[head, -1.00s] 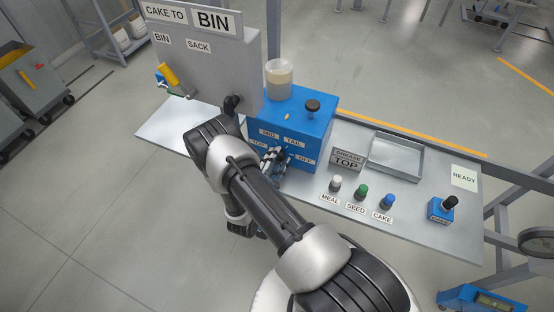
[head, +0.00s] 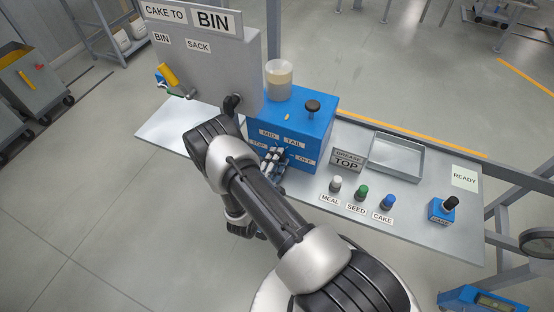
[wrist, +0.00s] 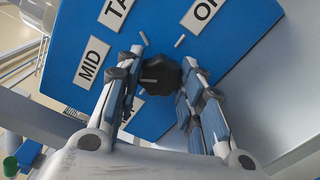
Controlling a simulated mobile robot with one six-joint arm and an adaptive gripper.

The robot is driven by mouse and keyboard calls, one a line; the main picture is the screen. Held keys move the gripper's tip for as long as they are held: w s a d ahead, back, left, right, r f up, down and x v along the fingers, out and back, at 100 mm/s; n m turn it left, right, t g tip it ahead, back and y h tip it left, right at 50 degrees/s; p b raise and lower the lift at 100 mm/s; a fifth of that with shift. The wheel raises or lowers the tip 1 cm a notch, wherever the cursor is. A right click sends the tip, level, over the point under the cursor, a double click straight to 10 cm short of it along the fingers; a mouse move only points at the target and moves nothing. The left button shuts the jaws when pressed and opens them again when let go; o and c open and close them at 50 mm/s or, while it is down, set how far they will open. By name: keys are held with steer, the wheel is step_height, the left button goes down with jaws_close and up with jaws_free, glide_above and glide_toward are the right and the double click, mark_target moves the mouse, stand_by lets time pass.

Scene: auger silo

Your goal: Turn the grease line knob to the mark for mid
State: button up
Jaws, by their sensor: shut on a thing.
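The grease line knob, a dark faceted knob (wrist: 162,76), is on the front of the blue box (head: 305,118). In the wrist view a small pale line shows on its face, towards the left. Around it are the plates MID (wrist: 92,62), TAIL (wrist: 116,10) and OFF (wrist: 205,10); TOP (head: 259,143) shows in the head view. My gripper (wrist: 162,68) is shut on the knob, one finger on each side. In the head view my fingers (head: 274,158) hide the knob.
A clear cup (head: 279,80) and a black knob (head: 312,106) are on top of the blue box. White, green and blue buttons (head: 361,192) and an empty tray (head: 397,158) are to the right. A grey cabinet (head: 215,70) with a yellow handle stands left.

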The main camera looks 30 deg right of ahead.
steer(key=o, duration=1.1)
steer(key=v, duration=1.2)
steer(key=shift+s, duration=0.1)
steer(key=shift+r, duration=0.1)
